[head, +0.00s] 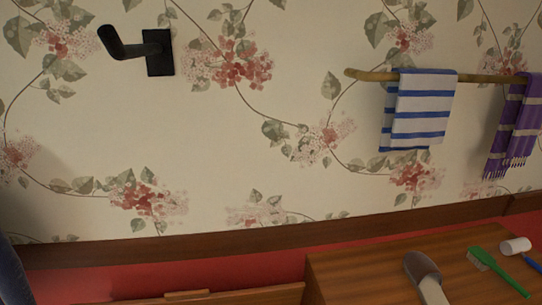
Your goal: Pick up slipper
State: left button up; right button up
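The slipper (422,267) lies on a brown wooden surface (350,270) at the lower right of the head view. It has a grey-brown upper towards the wall and a lighter open part towards the bottom edge, where the picture cuts it off. Nothing is touching it from above. Neither of my grippers is in view.
A green brush (495,270), a white roundish item (515,246) and a blue item (533,262) lie right of the slipper. On the wall are a black hook (157,50) and a wooden bar (370,75) with a striped towel (422,105) and purple cloth (515,125).

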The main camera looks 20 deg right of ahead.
aim_at(425, 277)
jog(key=z, duration=1.7)
jog(key=i+l+u, duration=0.15)
jog(key=l, duration=0.15)
